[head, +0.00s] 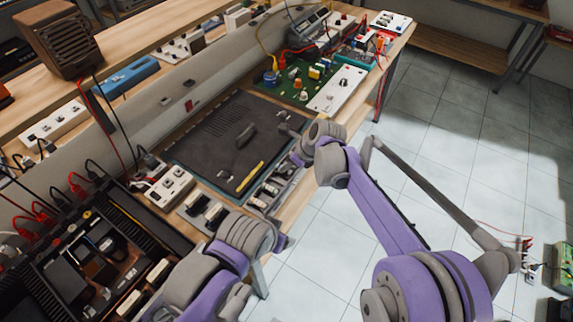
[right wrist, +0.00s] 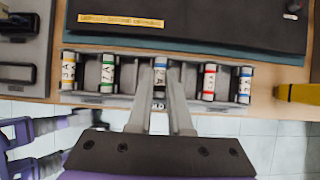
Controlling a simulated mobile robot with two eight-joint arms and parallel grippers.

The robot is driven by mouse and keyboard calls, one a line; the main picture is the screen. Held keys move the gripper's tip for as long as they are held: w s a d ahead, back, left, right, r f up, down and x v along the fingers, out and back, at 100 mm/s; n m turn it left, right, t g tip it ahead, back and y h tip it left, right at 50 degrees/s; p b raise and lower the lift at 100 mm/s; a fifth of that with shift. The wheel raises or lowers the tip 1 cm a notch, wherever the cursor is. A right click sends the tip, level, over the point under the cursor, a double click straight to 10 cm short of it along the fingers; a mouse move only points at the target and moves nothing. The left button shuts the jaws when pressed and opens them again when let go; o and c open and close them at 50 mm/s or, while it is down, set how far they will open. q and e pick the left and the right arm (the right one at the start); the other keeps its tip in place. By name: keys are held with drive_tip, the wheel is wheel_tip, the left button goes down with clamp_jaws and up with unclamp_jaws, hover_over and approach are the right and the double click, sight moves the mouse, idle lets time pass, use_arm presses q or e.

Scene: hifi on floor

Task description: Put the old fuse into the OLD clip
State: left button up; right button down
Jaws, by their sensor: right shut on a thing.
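A grey fuse rack (right wrist: 132,100) lies along the bench's front edge; it also shows in the head view (head: 256,202). Fuses with yellow (right wrist: 68,70), green (right wrist: 107,75), red (right wrist: 209,82) and blue (right wrist: 244,85) bands sit in its slots. A grey holder with black parts (right wrist: 18,28) is left of the rack. My left gripper (head: 281,241) is small and partly hidden, low in the head view.
A green circuit board (head: 300,88) is at the back. Open floor lies right of the bench.

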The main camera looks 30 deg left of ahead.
drive_tip(key=shift+f+b, duration=0.5)
drive_tip(key=shift+f, duration=0.25)
idle(0.8)
drive_tip(key=c, duration=0.8)
unclamp_jaws()
drive_tip(key=shift+o, duration=0.2)
drive_tip(key=v, duration=1)
drive_tip(key=shift+d+r, duration=0.2)
drive_tip(key=shift+r, duration=0.2)
